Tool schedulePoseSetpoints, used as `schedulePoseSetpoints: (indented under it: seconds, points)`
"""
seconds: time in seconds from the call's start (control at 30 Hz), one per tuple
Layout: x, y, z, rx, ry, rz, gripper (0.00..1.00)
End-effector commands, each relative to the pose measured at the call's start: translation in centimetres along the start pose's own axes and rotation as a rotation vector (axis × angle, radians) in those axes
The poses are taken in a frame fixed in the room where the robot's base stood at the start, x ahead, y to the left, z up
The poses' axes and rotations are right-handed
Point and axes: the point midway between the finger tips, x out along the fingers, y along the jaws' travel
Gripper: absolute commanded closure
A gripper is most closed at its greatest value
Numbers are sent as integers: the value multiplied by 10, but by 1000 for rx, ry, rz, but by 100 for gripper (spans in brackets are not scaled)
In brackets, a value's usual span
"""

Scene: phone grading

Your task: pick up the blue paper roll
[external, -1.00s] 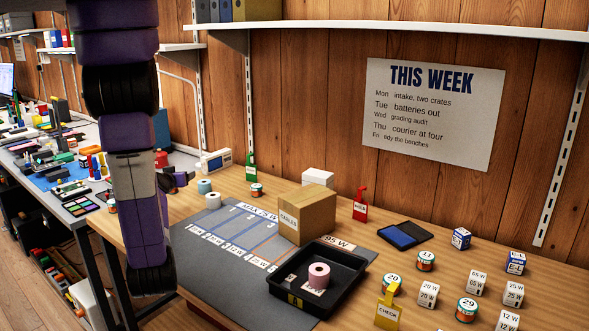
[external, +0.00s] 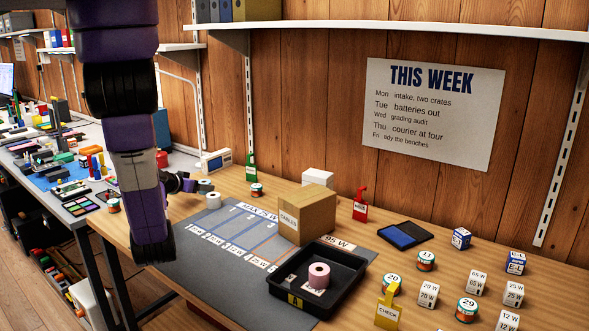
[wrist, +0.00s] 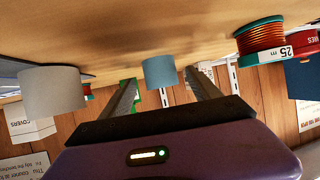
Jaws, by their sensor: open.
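The blue paper roll (external: 206,186) stands upright on the wooden bench, partly hidden by my gripper in the external view. My gripper (external: 188,184) is low over the bench, just left of the roll, pointing at it. In the wrist view, which is upside down, the blue roll (wrist: 160,71) shows ahead and between the two open fingers (wrist: 160,84). Nothing is held. I cannot tell whether the fingertips reach beside the roll.
A white paper roll (external: 214,201) stands close by and shows large at left in the wrist view (wrist: 53,91). A wire spool (wrist: 262,41) is at right there. A cables box (external: 306,214) and a black tray (external: 340,286) with a pink roll (external: 319,275) stand further right.

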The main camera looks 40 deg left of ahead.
Motion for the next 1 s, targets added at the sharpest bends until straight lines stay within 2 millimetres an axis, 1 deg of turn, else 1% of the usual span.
schedulePoseSetpoints:
  seconds: [0.1,0.23,0.33,0.53,0.57,0.7,0.77,0.8,0.87,0.9,1.0]
  points:
    - [16,-2,-1,0,-1,1,28]
    - [30,-2,0,0,0,1,28]
    - [34,-2,0,0,1,-1,28]
    - [35,-2,0,0,1,-1,28]
    - [35,-2,0,0,1,-1,32]
    - [34,-2,0,-1,0,-1,60]
    - [34,-2,0,-1,0,-1,71]
    - [34,-2,0,-1,0,-1,79]
    - [34,-2,0,-1,0,-1,91]
    - [34,-2,0,-1,1,-1,95]
    - [34,-2,0,-1,1,-1,95]
